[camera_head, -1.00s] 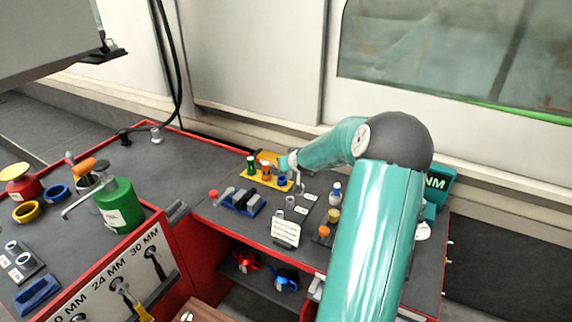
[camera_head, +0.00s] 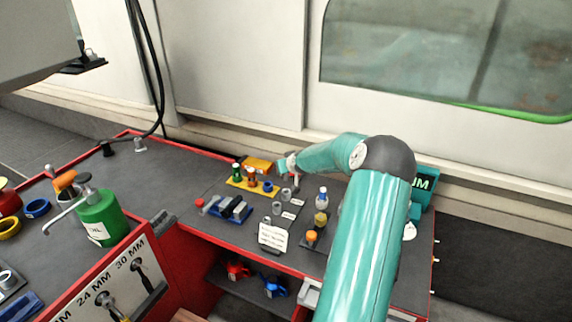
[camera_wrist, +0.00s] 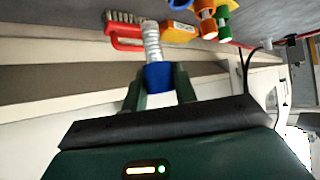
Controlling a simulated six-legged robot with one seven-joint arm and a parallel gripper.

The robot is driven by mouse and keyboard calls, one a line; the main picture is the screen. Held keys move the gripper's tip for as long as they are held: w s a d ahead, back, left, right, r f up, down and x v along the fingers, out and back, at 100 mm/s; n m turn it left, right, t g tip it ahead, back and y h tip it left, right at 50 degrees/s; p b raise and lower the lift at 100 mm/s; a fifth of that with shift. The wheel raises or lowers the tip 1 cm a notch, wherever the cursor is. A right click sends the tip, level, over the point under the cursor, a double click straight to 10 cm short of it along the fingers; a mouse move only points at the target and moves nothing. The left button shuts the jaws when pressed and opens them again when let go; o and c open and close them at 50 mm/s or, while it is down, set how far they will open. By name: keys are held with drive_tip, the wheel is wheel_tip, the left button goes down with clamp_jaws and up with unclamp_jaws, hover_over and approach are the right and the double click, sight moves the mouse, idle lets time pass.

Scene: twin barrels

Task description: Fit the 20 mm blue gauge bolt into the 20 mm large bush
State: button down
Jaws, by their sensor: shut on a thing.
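The blue gauge bolt (camera_wrist: 158,76) is in my gripper (camera_wrist: 160,85), its blue head between the two green fingers in the wrist view. Its silver threaded shank points away from the fingers, clear of any bush. In the head view my gripper (camera_head: 289,164) is above the back of the bench, just right of the yellow rack (camera_head: 237,183). Several small grey bushes stand in a row beside white labels, one of them here (camera_head: 277,207). The labels are too small to read, so I cannot tell which is the large bush.
The rack holds green, orange and blue pieces. A blue block holder (camera_head: 231,208), a white text card (camera_head: 272,236), a blue-capped bottle (camera_head: 322,197) and an orange-topped piece (camera_head: 311,236) stand nearby. A green bottle (camera_head: 100,217) is on the left bench. A wall runs close behind.

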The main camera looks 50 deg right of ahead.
sight(287, 175)
drive_tip(key=shift+f, duration=2.3)
drive_tip(key=shift+f, duration=2.25)
drive_tip(key=c, duration=1)
unclamp_jaws()
drive_tip(key=shift+c, duration=0.2)
drive_tip(key=v, duration=1.3)
drive_tip(key=shift+s+r, duration=0.2)
drive_tip(key=shift+s, duration=0.1)
drive_tip(key=shift+a, duration=0.2)
